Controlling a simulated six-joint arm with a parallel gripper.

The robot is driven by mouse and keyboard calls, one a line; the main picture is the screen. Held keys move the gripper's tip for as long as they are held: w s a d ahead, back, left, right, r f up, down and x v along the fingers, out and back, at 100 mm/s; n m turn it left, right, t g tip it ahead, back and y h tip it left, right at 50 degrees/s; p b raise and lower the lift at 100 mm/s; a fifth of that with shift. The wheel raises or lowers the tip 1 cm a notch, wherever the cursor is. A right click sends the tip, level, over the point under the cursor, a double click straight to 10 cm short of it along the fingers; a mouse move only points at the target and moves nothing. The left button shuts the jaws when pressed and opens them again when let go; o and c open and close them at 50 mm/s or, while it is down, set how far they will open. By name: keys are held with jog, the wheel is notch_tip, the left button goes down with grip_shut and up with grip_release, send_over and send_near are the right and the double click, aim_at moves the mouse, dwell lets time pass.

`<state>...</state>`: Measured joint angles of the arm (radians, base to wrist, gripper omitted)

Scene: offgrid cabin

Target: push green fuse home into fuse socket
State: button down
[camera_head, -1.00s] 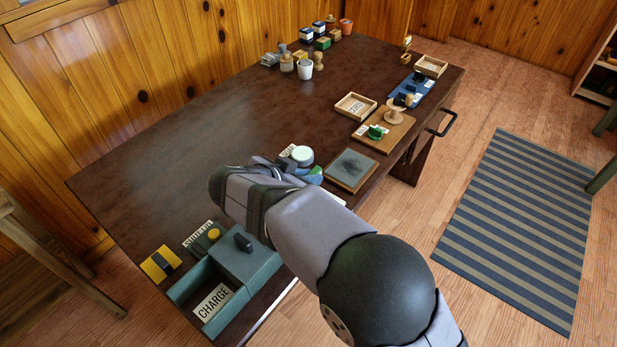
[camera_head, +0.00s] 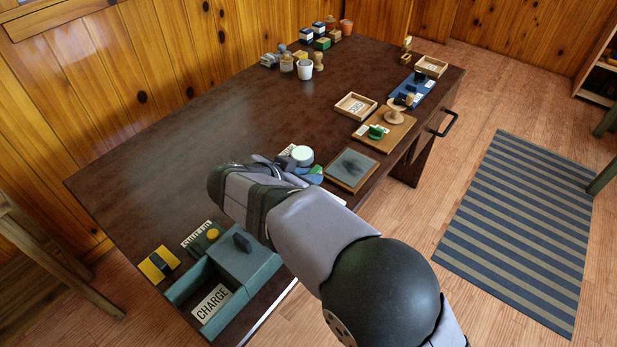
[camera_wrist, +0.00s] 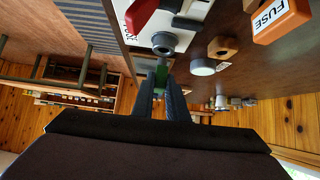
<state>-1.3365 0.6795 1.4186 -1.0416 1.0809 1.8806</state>
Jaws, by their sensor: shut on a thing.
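In the wrist view my gripper (camera_wrist: 166,98) is shut on the green fuse (camera_wrist: 162,73), of which only a small part shows between the fingertips. The fuse points at the grey ring-shaped fuse socket (camera_wrist: 164,40), mounted on a white panel (camera_wrist: 190,12). The fuse's end lies close to the socket's rim, in line with it or nearly so. I cannot tell whether it has entered. In the head view my arm hides the fuse, the socket and most of the gripper.
Near the socket are a red lever (camera_wrist: 141,14), a white round-topped piece (camera_wrist: 203,67), a wooden block (camera_wrist: 222,47) and an orange FUSE box (camera_wrist: 281,20). A teal CHARGE box (camera_head: 250,267) stands at the table's near end. The table's middle (camera_head: 215,120) is clear.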

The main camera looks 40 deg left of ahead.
jog(key=shift+f+b, duration=1.15)
jog(key=shift+b, duration=0.45)
dwell(0.5)
jog(key=shift+r, duration=0.2)
jog(key=shift+r, duration=0.55)
jog(key=shift+b, duration=1.3)
dwell(1.9)
jog(key=shift+f+b, duration=0.75)
jog(key=shift+b, duration=0.1)
jog(key=c, duration=1.7)
grip_release()
jog(key=shift+o, duration=0.2)
jog(key=shift+s, duration=0.1)
